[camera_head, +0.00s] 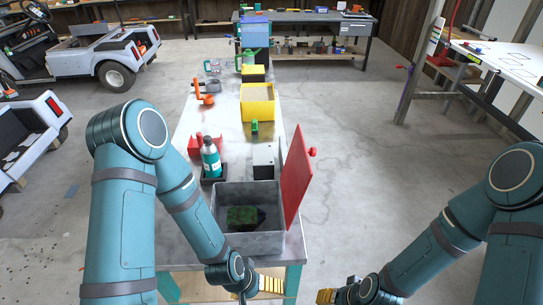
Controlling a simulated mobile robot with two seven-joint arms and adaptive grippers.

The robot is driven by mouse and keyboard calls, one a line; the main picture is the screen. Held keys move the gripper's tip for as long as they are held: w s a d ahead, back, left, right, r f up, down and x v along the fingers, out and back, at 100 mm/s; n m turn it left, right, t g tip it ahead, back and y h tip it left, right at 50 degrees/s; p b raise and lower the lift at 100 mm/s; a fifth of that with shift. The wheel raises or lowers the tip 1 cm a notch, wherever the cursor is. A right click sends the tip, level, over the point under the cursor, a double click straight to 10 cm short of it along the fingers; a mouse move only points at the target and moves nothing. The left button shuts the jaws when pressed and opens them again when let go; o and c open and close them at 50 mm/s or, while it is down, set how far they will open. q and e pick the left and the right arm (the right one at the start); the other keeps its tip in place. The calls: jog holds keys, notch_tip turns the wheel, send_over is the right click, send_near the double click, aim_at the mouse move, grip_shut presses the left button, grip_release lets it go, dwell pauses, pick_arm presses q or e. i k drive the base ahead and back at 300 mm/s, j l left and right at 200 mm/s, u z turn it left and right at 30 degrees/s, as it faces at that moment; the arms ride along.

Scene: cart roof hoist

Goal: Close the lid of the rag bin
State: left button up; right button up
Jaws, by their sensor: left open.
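The rag bin (222,203) is a grey open-topped box at the near end of the long metal table, with a dark green and brown rag (243,217) inside. Its red lid (297,178) stands open, nearly upright, along the bin's right side. A red knob (312,152) sticks out from the lid's outer right face. My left gripper (264,289) is open and empty, low in front of the bin near the table's near edge, apart from the lid. My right gripper (328,296) is at the bottom edge, right of the table, partly cut off; its jaw state is unclear.
A yellow bin (258,102) is farther back. The floor right of the table is clear.

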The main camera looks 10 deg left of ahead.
aim_at(296, 178)
jog(key=i+l+u, duration=0.2)
jog(key=l+u, duration=0.3)
jog(key=i+l+u, duration=0.1)
jog(key=l+u, duration=0.4)
jog(key=l, duration=0.15)
jog(key=l+u, duration=0.5)
jog(key=l, duration=0.15)
